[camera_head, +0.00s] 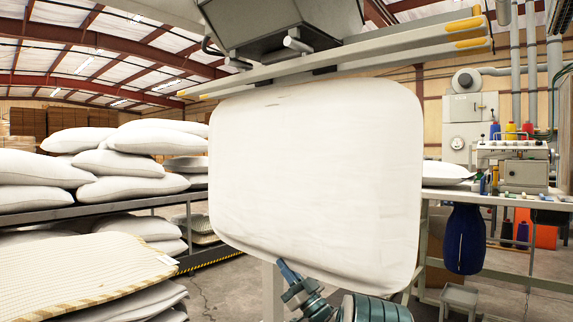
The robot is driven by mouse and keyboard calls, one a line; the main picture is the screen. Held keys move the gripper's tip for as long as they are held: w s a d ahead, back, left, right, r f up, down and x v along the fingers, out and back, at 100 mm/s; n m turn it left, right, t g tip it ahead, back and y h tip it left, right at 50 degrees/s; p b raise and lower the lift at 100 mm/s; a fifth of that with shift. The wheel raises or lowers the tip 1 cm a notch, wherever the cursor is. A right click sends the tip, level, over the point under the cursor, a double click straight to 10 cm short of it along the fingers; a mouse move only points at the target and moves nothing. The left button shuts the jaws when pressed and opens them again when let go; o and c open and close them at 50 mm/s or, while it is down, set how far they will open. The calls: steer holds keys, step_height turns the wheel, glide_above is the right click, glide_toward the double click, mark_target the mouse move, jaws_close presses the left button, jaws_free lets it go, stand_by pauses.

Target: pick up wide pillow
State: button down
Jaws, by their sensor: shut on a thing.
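The wide white pillow (316,175) stands upright in the middle of the camera_head view, its broad face toward me. Its top edge is just below the long bar of the filling machine (350,60); I cannot tell whether they touch. My gripper (288,270) is at the pillow's lower edge, left of the pillow's middle, and is shut on it. Only part of the gripper shows, and the exact grip is partly hidden. My arm comes up from the bottom of the picture.
White pillows (130,160) are piled on a rack at the left. A beige pillow with a striped edge (80,275) tops a nearer stack at lower left. At the right stands a sewing table (525,200) with a machine, thread spools, a dark blue bag (465,238) and a stool (459,298).

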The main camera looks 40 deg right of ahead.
step_height(320, 180, down, 3)
steer(key=b, duration=0.3)
steer(key=shift+f, duration=0.2)
stand_by(0.3)
steer(key=shift+a, duration=0.1)
